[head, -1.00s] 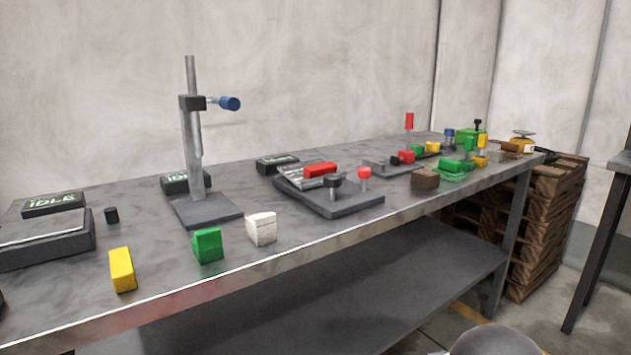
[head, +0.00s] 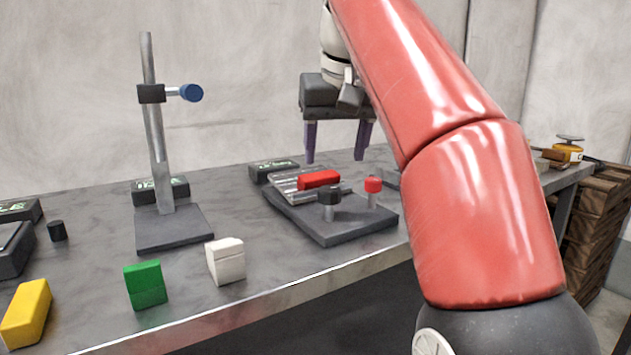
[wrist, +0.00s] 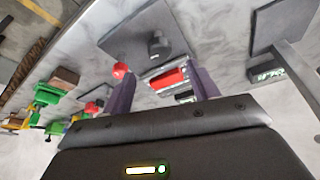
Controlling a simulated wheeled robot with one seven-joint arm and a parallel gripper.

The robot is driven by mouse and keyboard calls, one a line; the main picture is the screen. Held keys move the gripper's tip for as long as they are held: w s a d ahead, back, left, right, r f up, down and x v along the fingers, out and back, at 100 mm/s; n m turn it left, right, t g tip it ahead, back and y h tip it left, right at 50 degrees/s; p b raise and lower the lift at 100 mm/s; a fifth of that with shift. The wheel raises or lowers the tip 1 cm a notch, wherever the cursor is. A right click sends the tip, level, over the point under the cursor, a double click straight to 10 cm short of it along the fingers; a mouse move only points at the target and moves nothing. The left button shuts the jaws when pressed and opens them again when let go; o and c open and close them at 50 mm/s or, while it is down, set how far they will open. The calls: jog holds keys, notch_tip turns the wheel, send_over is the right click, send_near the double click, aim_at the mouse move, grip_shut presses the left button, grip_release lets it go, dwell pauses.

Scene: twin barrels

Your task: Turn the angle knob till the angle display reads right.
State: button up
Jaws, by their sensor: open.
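A dark plate device (head: 340,228) stands mid-bench, with a black knob (head: 329,196) on a short post, a red knob (head: 373,185) on another post and a red block (head: 318,180) on a pale ribbed part. Which knob sets the angle cannot be told. A small display box (head: 274,170) sits behind it; its green text is too small to read. My gripper (head: 335,159) is open and empty, purple fingers pointing down, above and behind the device. In the wrist view, the black knob (wrist: 158,46) lies beyond the fingers and the red knob (wrist: 120,70) near the left finger.
A stand with a blue knob (head: 191,93) rises left of the device, with its display box (head: 160,190) behind. White (head: 226,260), green (head: 146,285) and yellow (head: 26,313) blocks line the front edge. The wrist view shows more green parts (wrist: 48,94) at left.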

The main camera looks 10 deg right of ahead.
aim_at(330, 188)
jog(key=b+x, duration=0.3)
jog(key=x, duration=0.4)
jog(key=shift+w+f+b, duration=0.2)
jog(key=shift+f+b, duration=0.1)
jog(key=shift+b, duration=0.05)
jog(key=c, duration=1)
